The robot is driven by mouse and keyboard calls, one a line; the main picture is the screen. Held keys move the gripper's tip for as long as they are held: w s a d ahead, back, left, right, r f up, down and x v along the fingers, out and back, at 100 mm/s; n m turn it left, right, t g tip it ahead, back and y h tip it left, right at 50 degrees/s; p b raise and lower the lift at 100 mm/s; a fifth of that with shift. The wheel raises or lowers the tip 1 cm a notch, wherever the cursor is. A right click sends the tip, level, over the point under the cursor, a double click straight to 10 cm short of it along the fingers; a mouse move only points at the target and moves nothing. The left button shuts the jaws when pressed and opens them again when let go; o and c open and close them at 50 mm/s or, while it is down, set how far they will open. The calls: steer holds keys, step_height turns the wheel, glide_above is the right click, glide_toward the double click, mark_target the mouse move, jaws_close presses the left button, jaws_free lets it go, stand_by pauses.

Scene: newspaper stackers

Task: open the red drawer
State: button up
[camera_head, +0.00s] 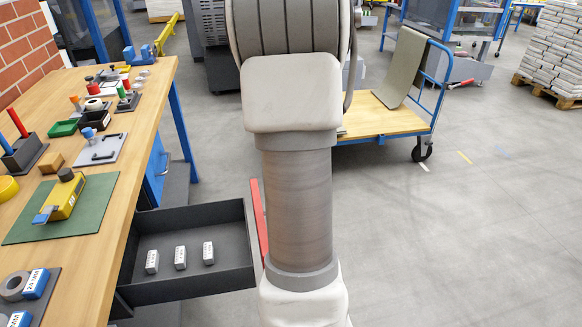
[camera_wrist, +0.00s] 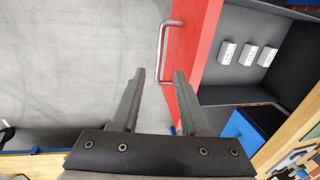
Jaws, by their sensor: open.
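The red drawer stands pulled out from under the workbench. Its red front panel (camera_head: 258,208) shows as a thin strip beside my arm in the head view. The red front (camera_wrist: 192,50) and its metal bar handle (camera_wrist: 161,52) show in the wrist view. My gripper (camera_wrist: 160,75) is open, and its fingertips point toward the handle. The handle's near end appears between the fingertips in the picture, with no clear contact. Three small white boxes (camera_head: 180,257) lie inside the dark drawer tray (camera_head: 195,215). My gripper is out of sight in the head view.
The wooden workbench (camera_head: 140,165) at left carries several tools and parts, including a green mat (camera_head: 80,222). A blue-framed cart (camera_head: 385,122) stands behind at right. A stack of newspapers (camera_head: 560,50) on a pallet is at far right. The grey floor at right is clear.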

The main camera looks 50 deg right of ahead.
step_height(320, 180, up, 8)
steer(key=d+p, duration=0.1)
steer(key=shift+s+d+r, duration=0.15)
steer(key=shift+s+r, duration=0.1)
steer(key=shift+s, duration=0.2)
steer(key=w+a+r+n+t+h+p, duration=0.1)
steer(key=w+a+r+n+p, duration=0.2)
steer(key=a+r, duration=0.55)
steer(key=w+a+r+n+t+p, duration=0.15)
steer(key=a+r, duration=0.35)
steer(key=a, duration=0.6)
steer(key=s+a+r+n+t+p, duration=0.2)
steer(key=s+a+r+p, duration=0.3)
steer(key=s+a+r, duration=0.2)
steer(key=s+a, duration=0.2)
steer(key=s, duration=0.1)
steer(key=shift+a+h+p, duration=0.35)
steer(key=shift+h, duration=0.05)
steer(key=shift+d+n, duration=0.1)
steer(key=shift+n, duration=0.15)
